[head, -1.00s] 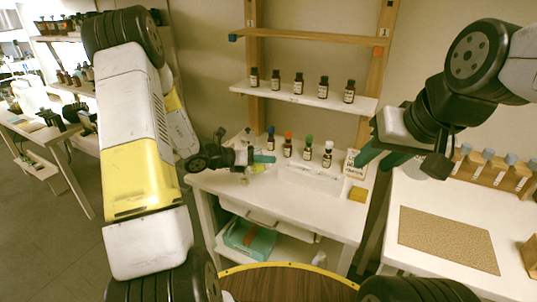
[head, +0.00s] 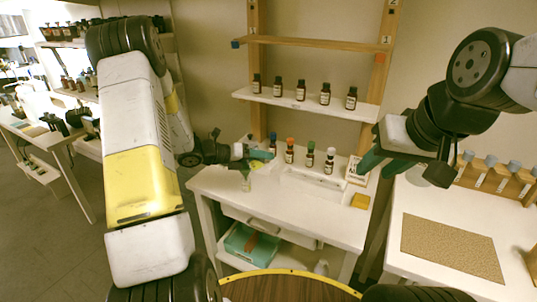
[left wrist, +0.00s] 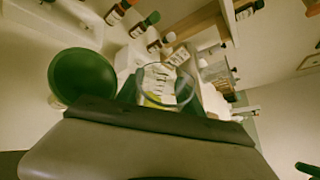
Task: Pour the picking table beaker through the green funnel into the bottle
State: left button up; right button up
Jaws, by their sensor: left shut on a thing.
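My left gripper (head: 264,154) is shut on a clear glass beaker (left wrist: 166,86), with its round rim between the fingers in the left wrist view. A little yellowish liquid shows low in the beaker. The green funnel (left wrist: 82,76) is just left of the beaker in that view, its wide mouth showing. A small clear bottle (head: 246,183) stands on the white table below the gripper in the head view. I cannot make out the funnel clearly there. My right gripper (head: 378,163) is open and empty, in front of the table's right end.
Several dark bottles with coloured caps (head: 289,151) stand along the back of the white table (head: 300,208). More dark bottles stand on the shelf (head: 310,102) above. A second table with a brown mat (head: 450,246) is further right.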

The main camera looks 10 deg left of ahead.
pick_arm(q)
jog(key=shift+r+n+g+h, duration=0.3)
jog(key=shift+n+h, duration=0.3)
jog(key=shift+n, duration=0.45)
jog(key=shift+r+n+g+h, duration=0.2)
jog(key=shift+n+g+h, duration=0.3)
jog(key=shift+n, duration=0.55)
jog(key=shift+w+a+r+n+h, duration=0.3)
jog(key=shift+w+a+n+h, duration=0.1)
jog(key=shift+n, duration=0.2)
dwell(1.6)
jog(key=shift+w+a+r+n+h, duration=0.15)
jog(key=shift+r+n+h, duration=0.25)
jog(key=shift+n, duration=0.4)
dwell(2.9)
